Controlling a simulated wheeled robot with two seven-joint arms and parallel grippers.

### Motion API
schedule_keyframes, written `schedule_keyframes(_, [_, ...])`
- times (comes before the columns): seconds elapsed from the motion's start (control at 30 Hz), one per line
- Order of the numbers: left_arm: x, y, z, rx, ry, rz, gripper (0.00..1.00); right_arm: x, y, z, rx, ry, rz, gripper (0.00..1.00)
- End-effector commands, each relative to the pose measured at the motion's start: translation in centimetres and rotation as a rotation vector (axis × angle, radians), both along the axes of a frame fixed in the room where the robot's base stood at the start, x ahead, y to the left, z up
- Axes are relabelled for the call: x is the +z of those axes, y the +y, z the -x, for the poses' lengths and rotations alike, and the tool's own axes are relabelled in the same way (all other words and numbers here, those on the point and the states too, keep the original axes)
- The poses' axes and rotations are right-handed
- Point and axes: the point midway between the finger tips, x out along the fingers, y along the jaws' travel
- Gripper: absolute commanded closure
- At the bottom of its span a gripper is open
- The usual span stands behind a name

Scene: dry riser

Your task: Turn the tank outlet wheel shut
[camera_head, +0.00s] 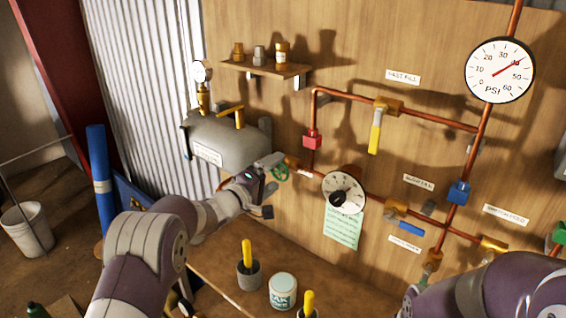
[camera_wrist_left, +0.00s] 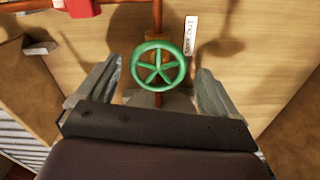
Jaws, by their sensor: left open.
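The tank outlet wheel (camera_wrist_left: 158,66) is a green spoked handwheel on a copper pipe. In the left wrist view it sits between the two fingers of my left gripper (camera_wrist_left: 157,88), which is open. In the head view the wheel (camera_head: 280,173) shows just right of the left gripper (camera_head: 266,184). I cannot tell whether the fingers touch the rim. The grey tank (camera_head: 222,138) is behind and left of the gripper. A label (camera_wrist_left: 190,36) is beside the wheel. My right arm shows at the lower right, but its gripper is not clearly visible.
A round dial (camera_head: 344,190) is right of the wheel, with a green sheet (camera_head: 343,228) below. A red fitting (camera_head: 312,139) is above. Yellow-handled things and a white tub (camera_head: 282,291) stand on the bench (camera_head: 215,268). A pressure gauge (camera_head: 500,70) is at upper right.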

Motion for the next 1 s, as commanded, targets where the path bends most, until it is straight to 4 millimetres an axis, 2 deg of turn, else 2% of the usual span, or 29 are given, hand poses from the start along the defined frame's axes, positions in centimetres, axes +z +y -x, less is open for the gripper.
schedule_keyframes(0.1, [0.2,-1.3,-1.8,0.0,0.001,0.001,0.07,0.9,0.0,0.0,0.0,0.0,0.0,0.57])
schedule_keyframes(0.23, [0.1,-2.2,-3.0,0.001,-0.001,-0.001,0.07,1.2,0.0,0.0,0.0,0.0,0.0,0.57])
schedule_keyframes(0.6, [0.0,-2.6,-3.7,0.002,-0.001,-0.001,0.07,1.3,0.0,0.0,0.0,0.0,0.0,0.57])
schedule_keyframes(0.67, [0.0,-2.6,-3.6,0.002,-0.001,-0.001,0.23,1.3,0.0,0.0,0.0,0.0,0.0,0.57])
schedule_keyframes(0.7, [0.0,-2.6,-3.6,0.002,-0.001,-0.001,0.36,1.3,0.0,0.0,0.0,0.0,0.0,0.57])
schedule_keyframes(0.77, [0.0,-2.6,-3.6,0.002,-0.001,-0.001,0.55,1.3,0.0,0.0,0.0,0.0,0.0,0.57])
schedule_keyframes(0.8, [0.0,-2.6,-3.6,0.002,-0.001,-0.001,0.59,1.3,0.0,0.0,0.0,0.0,0.0,0.57])
schedule_keyframes(0.9, [0.0,-2.6,-3.6,0.002,-0.009,-0.012,0.58,1.2,0.0,0.0,0.0,0.0,0.0,0.57])
schedule_keyframes(1.0, [-0.1,-2.6,-3.6,0.001,-0.076,-0.103,0.58,1.0,0.0,0.0,0.0,0.0,0.0,0.57])
